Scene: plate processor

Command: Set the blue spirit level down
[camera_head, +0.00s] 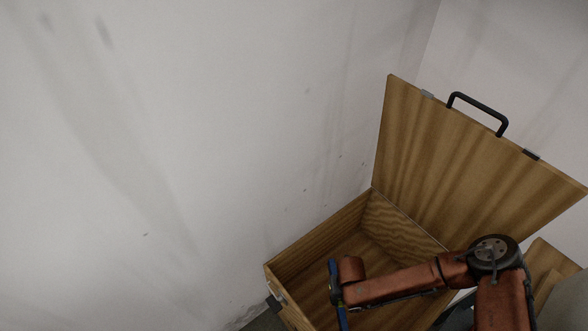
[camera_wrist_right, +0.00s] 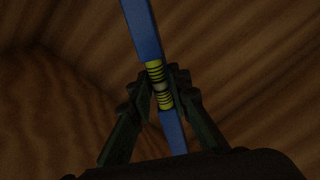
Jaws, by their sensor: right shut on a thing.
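The blue spirit level (camera_wrist_right: 143,35) is a long blue bar with a yellow-and-black striped middle. In the right wrist view my right gripper (camera_wrist_right: 160,88) is shut on it at this middle part, one finger on each side. In the head view the level (camera_head: 333,280) shows as a thin blue strip at the end of my right arm, over the open wooden box (camera_head: 320,232). My arm hides part of it. I cannot tell whether the level touches the box floor. My left gripper is not in view.
The box lid (camera_head: 450,150) stands open at the back right, with a black handle (camera_head: 478,108) on it. A pale wall (camera_head: 180,150) rises behind and left of the box. Wood surfaces surround the gripper in the wrist view.

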